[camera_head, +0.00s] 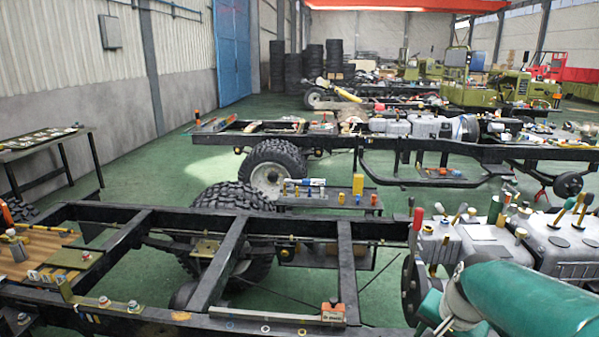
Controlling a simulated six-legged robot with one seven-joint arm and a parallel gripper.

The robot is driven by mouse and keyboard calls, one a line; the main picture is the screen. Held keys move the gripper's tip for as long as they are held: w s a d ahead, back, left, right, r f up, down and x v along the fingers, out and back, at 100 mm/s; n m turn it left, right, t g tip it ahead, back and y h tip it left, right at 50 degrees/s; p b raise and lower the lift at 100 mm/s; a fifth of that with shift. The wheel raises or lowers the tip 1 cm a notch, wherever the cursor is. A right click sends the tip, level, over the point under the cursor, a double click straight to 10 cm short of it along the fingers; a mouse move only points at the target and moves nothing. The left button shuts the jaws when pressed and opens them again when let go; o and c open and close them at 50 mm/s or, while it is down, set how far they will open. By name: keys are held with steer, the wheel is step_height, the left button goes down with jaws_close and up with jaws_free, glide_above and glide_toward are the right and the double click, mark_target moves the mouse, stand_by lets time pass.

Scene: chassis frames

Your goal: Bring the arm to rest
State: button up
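A thick teal arm link (530,300), which is mine, comes in at the lower right corner. It ends in a pale ring, with a small grey part below it that the bottom edge cuts off. I see no gripper fingers in the frame, so what the gripper holds, if anything, is hidden. The arm link appears in front of the grey engine block (490,245) on the near chassis; I cannot tell whether they touch.
The near black chassis frame (345,270) spans the foreground, with loose small parts on its rails. A wheel (272,170) and a second chassis stand behind it. A black table (45,150) is at the left wall. Green floor (150,170) is clear between table and chassis.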

steer(key=s+a+r+n+t, duration=0.1)
steer(key=s+a+r+n, duration=0.2)
steer(key=s+a+n, duration=0.1)
steer(key=s+a+r+n+t, duration=0.1)
steer(key=s+a+r+n, duration=0.2)
steer(key=s+a, duration=0.4)
steer(key=shift+s+n, duration=0.35)
steer(key=shift+n, duration=0.25)
steer(key=shift+a, duration=0.1)
